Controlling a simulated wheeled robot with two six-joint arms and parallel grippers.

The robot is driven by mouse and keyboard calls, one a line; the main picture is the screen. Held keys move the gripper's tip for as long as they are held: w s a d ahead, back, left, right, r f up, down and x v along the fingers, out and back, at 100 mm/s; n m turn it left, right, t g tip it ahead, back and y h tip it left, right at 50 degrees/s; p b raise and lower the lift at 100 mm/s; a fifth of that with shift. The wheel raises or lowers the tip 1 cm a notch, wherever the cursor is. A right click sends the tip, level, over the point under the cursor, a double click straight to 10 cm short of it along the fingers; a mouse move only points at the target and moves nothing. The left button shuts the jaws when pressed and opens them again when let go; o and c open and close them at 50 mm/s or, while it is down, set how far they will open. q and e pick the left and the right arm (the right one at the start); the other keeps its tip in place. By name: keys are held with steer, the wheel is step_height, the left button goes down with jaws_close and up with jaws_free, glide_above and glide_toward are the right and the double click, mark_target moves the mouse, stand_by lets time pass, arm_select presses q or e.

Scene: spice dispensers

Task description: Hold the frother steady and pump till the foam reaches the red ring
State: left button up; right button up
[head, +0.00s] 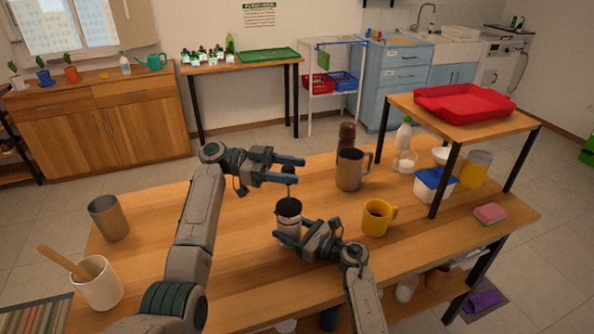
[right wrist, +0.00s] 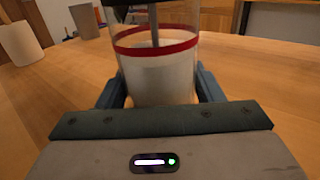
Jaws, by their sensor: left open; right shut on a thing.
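The frother (head: 288,214) stands upright on the table, a clear jar with a dark lid and a thin plunger rod topped by a dark knob (head: 288,170). In the right wrist view, the jar (right wrist: 157,80) has a red ring (right wrist: 155,48); white milk or foam fills it to a little below the ring. My right gripper (head: 291,241) is shut on the jar, one finger on each side. My left gripper (head: 301,169) is open at knob height, its fingers on either side of the knob; contact cannot be told.
A metal pitcher (head: 350,172) and a yellow mug (head: 376,220) stand right of the frother. A grey-brown cup (head: 108,220) and a white crock (head: 98,285) stand at the left. A raised shelf with a red tray (head: 463,103) covers the right part.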

arm_select(q)
steer(key=v, duration=1)
steer(key=shift+a, duration=0.1)
steer(key=shift+s+r+t, duration=0.1)
steer(key=shift+r+t, duration=0.05)
steer(key=shift+t, duration=0.15)
steer(key=c, duration=0.9)
steer(key=shift+a+r+n, duration=0.15)
steer(key=shift+r+n, duration=0.05)
steer(key=shift+n, duration=0.2)
jaws_close()
steer(key=s+a+r+n+t+y, duration=0.2)
steer(key=s+r+n+t+y, duration=0.1)
steer(key=s+r+n+t, duration=0.4)
steer(key=w+d+f+t, duration=0.1)
steer(key=d+f, duration=0.1)
steer(key=d, duration=0.2)
steer(key=w+d+f+m+t, duration=0.1)
steer(key=w+d+f, duration=0.1)
steer(key=d, duration=0.3)
steer(key=shift+w+d+f, duration=0.15)
steer(key=shift+w+f, duration=0.1)
steer(key=shift+f, duration=0.2)
